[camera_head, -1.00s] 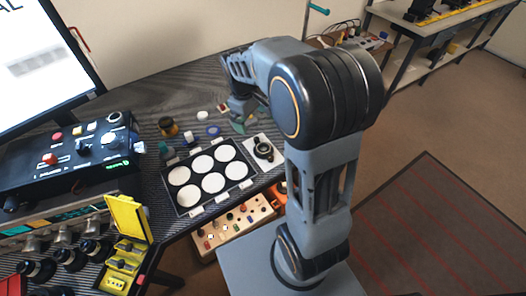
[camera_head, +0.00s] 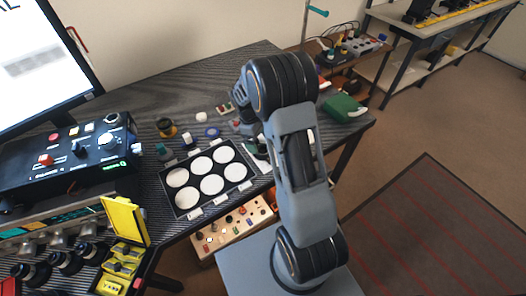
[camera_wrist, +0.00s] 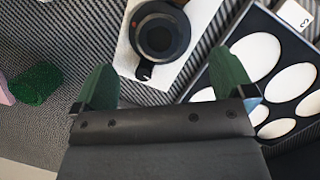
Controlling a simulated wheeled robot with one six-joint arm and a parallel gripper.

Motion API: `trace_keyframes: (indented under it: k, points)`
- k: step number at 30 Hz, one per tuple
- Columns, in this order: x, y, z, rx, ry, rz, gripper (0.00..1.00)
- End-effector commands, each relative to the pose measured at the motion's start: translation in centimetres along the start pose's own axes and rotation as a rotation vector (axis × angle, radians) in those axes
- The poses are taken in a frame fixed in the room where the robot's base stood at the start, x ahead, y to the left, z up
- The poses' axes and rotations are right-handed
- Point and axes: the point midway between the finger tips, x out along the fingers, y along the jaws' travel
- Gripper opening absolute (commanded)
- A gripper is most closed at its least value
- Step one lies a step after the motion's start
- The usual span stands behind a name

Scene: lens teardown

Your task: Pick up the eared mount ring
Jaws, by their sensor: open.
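The eared mount ring looks to be the dark round part (camera_wrist: 158,36) in the wrist view, with a small ear on its near side. It lies on a white pad (camera_wrist: 203,18). My gripper (camera_wrist: 163,62) is open and empty, its two green fingers spread wide on either side below the ring in the picture. The ring is ahead of the fingers, toward the top, and does not touch them. In the head view my arm hides the ring and most of the gripper.
A black tray (camera_wrist: 270,98) with several white discs lies right of the pad. A green item (camera_wrist: 36,84) lies at left in the wrist view. In the head view, a green box (camera_head: 343,107) sits at the table's right end, and a control box (camera_head: 70,150) stands left.

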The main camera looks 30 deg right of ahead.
Motion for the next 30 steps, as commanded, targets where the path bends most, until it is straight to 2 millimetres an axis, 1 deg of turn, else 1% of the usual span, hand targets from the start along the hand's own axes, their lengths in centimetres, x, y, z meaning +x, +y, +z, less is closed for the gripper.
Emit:
trace_keyframes:
  k: [4, 12, 16, 23, 30]
  points:
    - [1.1, 0.0, 0.1, 0.000, -0.003, -0.003, 1.00]
    - [4.6, 0.1, 0.2, 0.000, -0.002, -0.003, 1.00]
    - [5.2, 0.1, 0.2, 0.000, -0.001, -0.001, 1.00]
    - [5.3, 0.1, 0.2, 0.000, -0.001, 0.000, 1.00]
    - [5.3, 0.1, 0.2, 0.000, -0.001, 0.000, 0.78]
